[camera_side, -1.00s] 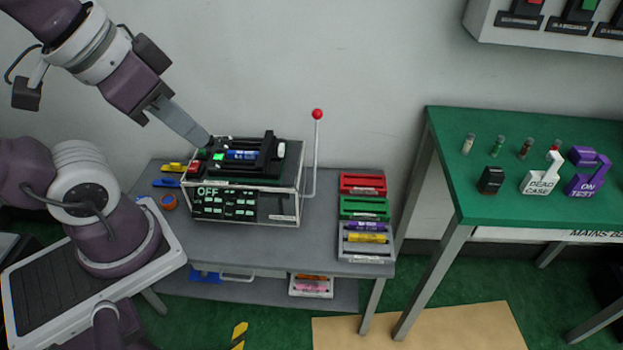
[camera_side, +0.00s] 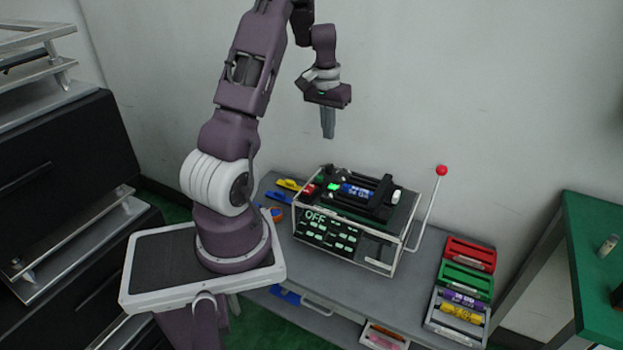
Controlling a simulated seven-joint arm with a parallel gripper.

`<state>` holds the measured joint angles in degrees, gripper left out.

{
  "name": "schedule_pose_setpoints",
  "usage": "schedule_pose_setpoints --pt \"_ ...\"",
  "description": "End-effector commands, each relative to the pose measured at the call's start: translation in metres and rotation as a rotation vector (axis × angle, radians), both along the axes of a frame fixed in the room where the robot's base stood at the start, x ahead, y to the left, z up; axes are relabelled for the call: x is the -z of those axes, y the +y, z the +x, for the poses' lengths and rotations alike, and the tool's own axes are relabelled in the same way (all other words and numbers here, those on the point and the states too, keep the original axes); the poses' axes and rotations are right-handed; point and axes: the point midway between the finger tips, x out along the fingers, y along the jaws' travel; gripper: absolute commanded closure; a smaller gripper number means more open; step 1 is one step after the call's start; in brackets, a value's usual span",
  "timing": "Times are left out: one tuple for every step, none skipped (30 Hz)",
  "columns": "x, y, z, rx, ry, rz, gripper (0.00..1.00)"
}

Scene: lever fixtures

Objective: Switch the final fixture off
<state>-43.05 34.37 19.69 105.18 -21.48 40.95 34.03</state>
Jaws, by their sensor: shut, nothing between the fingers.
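The lever fixture (camera_side: 345,235) is a box on the grey table, with a dark front panel that reads "OFF" at its left. A blue cylinder (camera_side: 357,191) lies on its top among black parts, with a red button (camera_side: 309,190) and a lit green one (camera_side: 333,187) to the left. A lever with a red ball (camera_side: 441,170) stands at its right side, tilted a little to the right. My gripper (camera_side: 328,136) is shut and empty, pointing down above the back of the box and apart from it.
Red (camera_side: 468,254) and green (camera_side: 465,279) trays and a grey tray (camera_side: 432,327) with purple and yellow cylinders stand at the table's right. Yellow and blue tools (camera_side: 279,197) lie left of the box. A green table (camera_side: 600,285) is at far right, dark drawers (camera_side: 60,180) at left.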

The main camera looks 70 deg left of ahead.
Motion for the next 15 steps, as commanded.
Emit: schedule_pose_setpoints --pt "0.018 0.016 -0.012 -0.026 0.024 -0.007 1.0" --pt "0.026 0.024 -0.017 -0.036 0.034 -0.01 1.0" --pt "0.035 0.032 -0.024 -0.047 0.045 -0.012 1.0" --pt "0.04 0.037 -0.028 -0.054 0.051 -0.013 1.0" --pt "0.044 0.04 -0.031 -0.059 0.055 -0.013 1.0" --pt "0.047 0.044 -0.033 -0.062 0.06 -0.013 1.0" --pt "0.049 0.045 -0.035 -0.063 0.062 -0.014 1.0" --pt "0.05 0.046 -0.035 -0.063 0.063 -0.013 1.0" --pt "0.05 0.046 -0.036 -0.064 0.064 -0.014 1.0" --pt "0.05 0.046 -0.036 -0.063 0.063 -0.013 1.0" --pt "0.05 0.046 -0.035 -0.063 0.063 -0.013 1.0" --pt "0.05 0.045 -0.035 -0.063 0.063 -0.013 1.0" --pt "0.05 0.045 -0.035 -0.063 0.063 -0.013 1.0" --pt "0.05 0.045 -0.035 -0.063 0.063 -0.013 1.0" --pt "0.05 0.045 -0.035 -0.063 0.063 -0.015 1.0"
